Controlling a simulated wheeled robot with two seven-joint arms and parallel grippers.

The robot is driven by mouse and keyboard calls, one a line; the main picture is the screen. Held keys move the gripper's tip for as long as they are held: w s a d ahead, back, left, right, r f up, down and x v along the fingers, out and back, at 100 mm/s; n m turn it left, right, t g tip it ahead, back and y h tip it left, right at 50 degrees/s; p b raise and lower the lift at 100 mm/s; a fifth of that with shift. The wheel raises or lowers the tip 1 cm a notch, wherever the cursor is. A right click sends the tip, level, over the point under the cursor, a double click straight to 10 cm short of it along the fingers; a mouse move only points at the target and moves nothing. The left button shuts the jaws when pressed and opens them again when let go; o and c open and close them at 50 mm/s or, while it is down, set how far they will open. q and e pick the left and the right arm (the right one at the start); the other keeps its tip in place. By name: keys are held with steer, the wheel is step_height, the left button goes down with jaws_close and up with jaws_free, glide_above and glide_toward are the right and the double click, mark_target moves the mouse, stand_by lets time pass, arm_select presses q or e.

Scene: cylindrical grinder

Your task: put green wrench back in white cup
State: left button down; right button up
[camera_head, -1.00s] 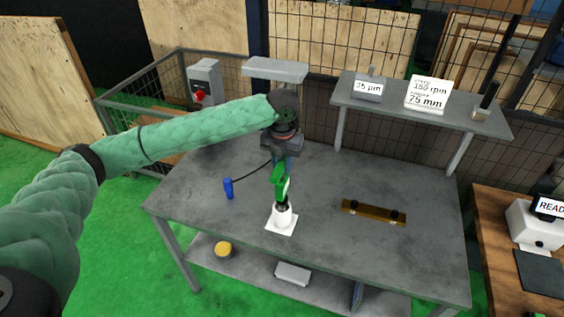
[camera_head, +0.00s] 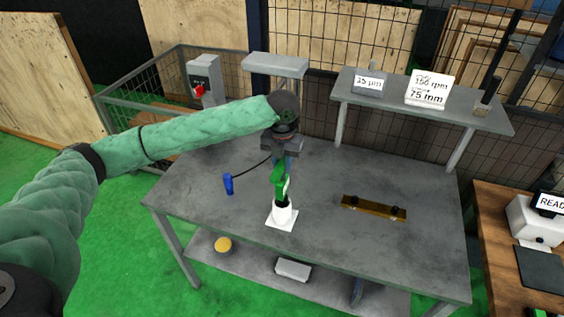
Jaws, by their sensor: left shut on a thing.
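The green wrench (camera_head: 279,179) hangs upright below my left gripper (camera_head: 282,163), which is shut on its upper part. The white cup (camera_head: 282,215) stands on a white square base near the front middle of the grey table. The wrench's lower end is at the dark cup mouth and appears to reach into it; the cup's rim hides how deep. My left arm comes in from the left above the table. My right gripper is not in view.
A blue handle (camera_head: 228,184) with a black cable lies left of the cup on the grey table (camera_head: 330,250). A brass bar (camera_head: 373,208) with dark knobs lies to the right. A raised shelf (camera_head: 420,102) with signs stands behind. The table between cup and bar is clear.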

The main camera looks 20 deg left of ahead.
arm_select(q)
steer(key=shift+f, duration=0.5)
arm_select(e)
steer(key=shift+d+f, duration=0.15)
arm_select(q)
steer(key=shift+f+b, duration=0.4)
steer(key=shift+f, duration=0.6)
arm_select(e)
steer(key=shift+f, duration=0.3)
arm_select(q)
steer(key=c, duration=1.1)
jaws_free()
steer(key=shift+r+b, duration=0.4)
step_height(320, 180, up, 6)
steer(key=b, duration=0.2)
steer(key=shift+f+b, duration=0.2)
steer(key=shift+b, duration=0.15)
steer(key=shift+r, duration=0.75)
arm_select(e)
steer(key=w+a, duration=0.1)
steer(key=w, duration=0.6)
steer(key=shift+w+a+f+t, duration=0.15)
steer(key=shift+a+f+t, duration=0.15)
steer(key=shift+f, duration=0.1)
